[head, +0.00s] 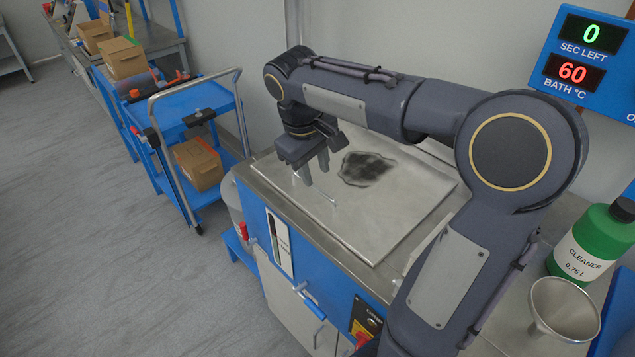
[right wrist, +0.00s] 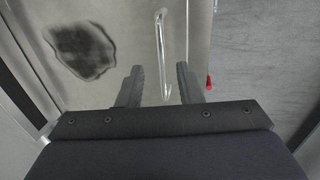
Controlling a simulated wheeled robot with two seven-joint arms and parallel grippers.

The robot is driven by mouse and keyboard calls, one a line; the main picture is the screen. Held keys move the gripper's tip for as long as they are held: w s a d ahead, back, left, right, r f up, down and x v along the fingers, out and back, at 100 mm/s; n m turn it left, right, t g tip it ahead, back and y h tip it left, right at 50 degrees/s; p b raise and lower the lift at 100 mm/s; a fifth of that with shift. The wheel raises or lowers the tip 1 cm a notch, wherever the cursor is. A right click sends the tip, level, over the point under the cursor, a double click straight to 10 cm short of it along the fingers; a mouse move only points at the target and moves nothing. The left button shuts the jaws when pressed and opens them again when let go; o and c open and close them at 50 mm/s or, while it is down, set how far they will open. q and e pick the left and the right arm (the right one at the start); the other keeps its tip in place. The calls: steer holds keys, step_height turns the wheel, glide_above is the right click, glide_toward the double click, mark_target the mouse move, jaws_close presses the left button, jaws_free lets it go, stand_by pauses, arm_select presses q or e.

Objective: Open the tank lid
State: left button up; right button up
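The tank lid (head: 405,205) is a flat steel plate lying shut on top of the blue-fronted tank unit. A dark irregular patch (head: 364,168) marks its surface, and it also shows in the right wrist view (right wrist: 84,48). A thin bright bar handle (head: 323,193) stands near the lid's left edge. My right gripper (head: 315,170) points down over the handle, fingers apart and empty. In the right wrist view the handle (right wrist: 160,45) runs lengthwise, its near end between the two open fingers. I cannot tell the exact height gap. My left gripper is out of view.
A display (head: 580,62) reads 0 sec left and bath 60 °C. A green cleaner bottle (head: 590,240) and a metal funnel (head: 563,310) stand at the right. A blue cart (head: 190,125) with a cardboard box (head: 198,165) stands left of the tank. The floor is clear.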

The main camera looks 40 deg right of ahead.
mark_target(320, 189)
steer(key=f, duration=0.4)
steer(key=shift+d+f, duration=0.15)
steer(key=shift+d, duration=0.2)
jaws_close()
steer(key=shift+s, duration=0.1)
